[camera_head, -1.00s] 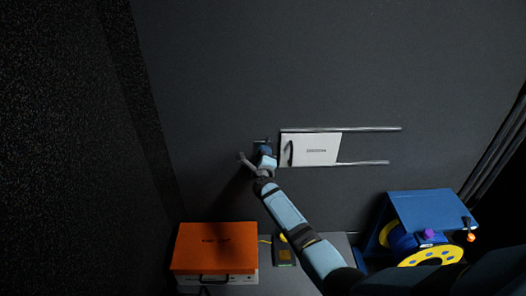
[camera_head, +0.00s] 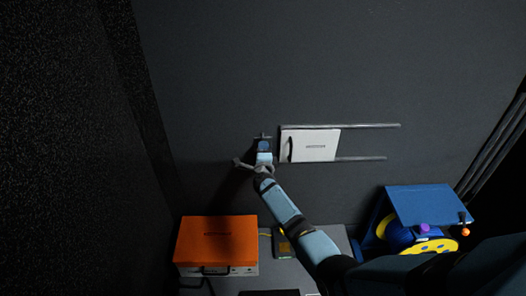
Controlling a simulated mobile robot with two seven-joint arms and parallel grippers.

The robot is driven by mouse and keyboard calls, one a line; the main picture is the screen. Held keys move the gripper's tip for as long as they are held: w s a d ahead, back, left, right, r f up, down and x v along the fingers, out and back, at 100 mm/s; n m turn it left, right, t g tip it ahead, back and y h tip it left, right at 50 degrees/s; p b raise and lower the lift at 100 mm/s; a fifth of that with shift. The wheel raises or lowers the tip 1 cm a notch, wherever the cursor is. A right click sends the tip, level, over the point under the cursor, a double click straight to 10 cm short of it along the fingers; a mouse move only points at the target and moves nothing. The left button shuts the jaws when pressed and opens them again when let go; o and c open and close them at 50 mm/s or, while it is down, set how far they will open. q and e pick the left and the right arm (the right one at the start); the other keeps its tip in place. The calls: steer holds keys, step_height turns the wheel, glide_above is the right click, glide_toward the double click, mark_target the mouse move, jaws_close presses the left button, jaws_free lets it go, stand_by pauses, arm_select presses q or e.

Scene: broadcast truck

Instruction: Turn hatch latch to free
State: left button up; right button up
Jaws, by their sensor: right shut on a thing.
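The white hatch panel (camera_head: 315,146) is on the dark wall between two horizontal rails, with a dark handle at its left edge. The small dark hatch latch (camera_head: 262,135) is on the wall just left of the panel. My right gripper (camera_head: 263,142) reaches up to it and is shut on it. The gripper and wrist hide most of the latch, so its exact angle is hard to tell. My left gripper is not in view.
An orange-topped case (camera_head: 216,241) stands at the lower left on a grey surface (camera_head: 338,240). A blue cable reel stand (camera_head: 430,207) with a yellow reel is at the lower right. The wall around the panel is clear.

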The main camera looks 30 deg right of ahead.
steer(key=o, duration=0.9)
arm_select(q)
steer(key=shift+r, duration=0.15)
arm_select(e)
steer(key=shift+s, duration=0.1)
arm_select(q)
steer(key=p, duration=0.4)
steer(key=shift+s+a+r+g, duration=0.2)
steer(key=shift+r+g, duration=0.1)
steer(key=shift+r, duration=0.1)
arm_select(e)
steer(key=v, duration=0.7)
steer(key=shift+s+a, duration=0.15)
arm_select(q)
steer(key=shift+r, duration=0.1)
